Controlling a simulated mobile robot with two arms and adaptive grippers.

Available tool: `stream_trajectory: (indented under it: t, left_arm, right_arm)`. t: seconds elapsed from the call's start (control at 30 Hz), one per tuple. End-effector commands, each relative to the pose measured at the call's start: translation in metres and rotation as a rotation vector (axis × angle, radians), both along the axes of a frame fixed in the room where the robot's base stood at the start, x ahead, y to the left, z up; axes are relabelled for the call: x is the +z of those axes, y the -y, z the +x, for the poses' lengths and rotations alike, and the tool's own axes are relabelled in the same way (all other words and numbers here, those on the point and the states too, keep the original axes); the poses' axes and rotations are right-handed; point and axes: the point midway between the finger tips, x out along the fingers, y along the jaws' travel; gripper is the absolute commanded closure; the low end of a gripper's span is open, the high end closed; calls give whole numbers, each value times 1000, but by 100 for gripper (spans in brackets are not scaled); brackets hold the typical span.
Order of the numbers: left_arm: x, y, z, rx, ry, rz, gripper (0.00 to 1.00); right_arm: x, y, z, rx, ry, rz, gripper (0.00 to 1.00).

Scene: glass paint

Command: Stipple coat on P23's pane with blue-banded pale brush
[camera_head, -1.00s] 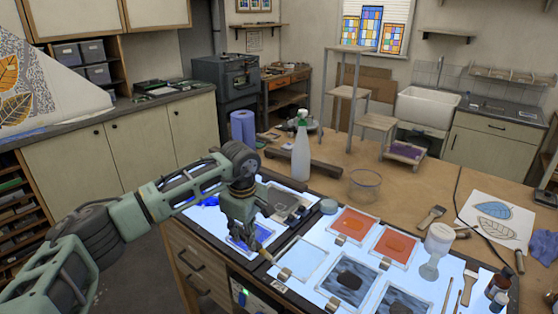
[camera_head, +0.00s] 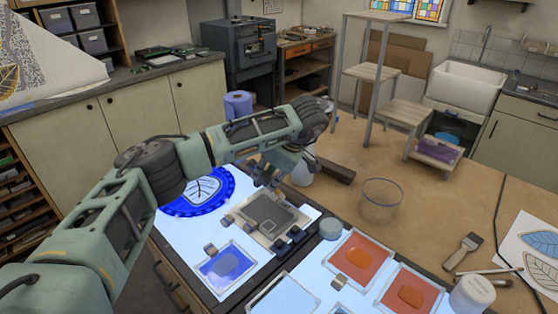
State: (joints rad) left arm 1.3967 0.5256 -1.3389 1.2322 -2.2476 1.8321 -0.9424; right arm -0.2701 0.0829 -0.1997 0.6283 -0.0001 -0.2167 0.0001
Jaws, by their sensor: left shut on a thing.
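My left gripper (camera_head: 282,168) is raised over the back of the left light panel. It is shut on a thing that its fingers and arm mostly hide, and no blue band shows. Framed panes lie on the lit panels: a blue pane (camera_head: 228,265) at the front left, an orange pane (camera_head: 358,257) and another orange pane (camera_head: 411,292) to the right, and a pale clear pane (camera_head: 283,298) at the bottom edge. No label can be read, so I cannot tell which is P23. My right gripper is not in view.
A grey block in a frame (camera_head: 268,216) and a blue-rimmed leaf disc (camera_head: 200,190) lie on the left panel. A glass jar (camera_head: 380,198) and flat brush (camera_head: 463,251) are to the right.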

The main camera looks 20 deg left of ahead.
Motion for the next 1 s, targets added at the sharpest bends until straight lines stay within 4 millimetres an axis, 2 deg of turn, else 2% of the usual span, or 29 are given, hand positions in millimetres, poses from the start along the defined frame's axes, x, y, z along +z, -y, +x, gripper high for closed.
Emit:
stream_trajectory:
  t: [0.13,0.4,0.47,0.57,0.63,0.77,0.87,1.0]
  left_arm:
    - [-9,0,0,3,1,8,100]
    - [-55,0,-1,2,1,6,100]
    - [-44,-5,-11,2,1,6,100]
    - [-43,-10,-26,1,0,5,100]
    - [-44,-15,-33,2,1,6,100]
    - [-47,-36,-23,7,4,7,100]
    - [-47,-51,-18,6,3,7,100]
    - [-46,-67,-12,5,1,6,100]
  right_arm:
    - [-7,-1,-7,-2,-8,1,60]
    - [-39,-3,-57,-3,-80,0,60]
    - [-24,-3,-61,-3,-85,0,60]
    - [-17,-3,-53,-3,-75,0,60]
    - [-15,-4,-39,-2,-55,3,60]
    - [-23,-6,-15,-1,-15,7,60]
    - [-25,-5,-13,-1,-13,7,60]
    - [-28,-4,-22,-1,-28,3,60]
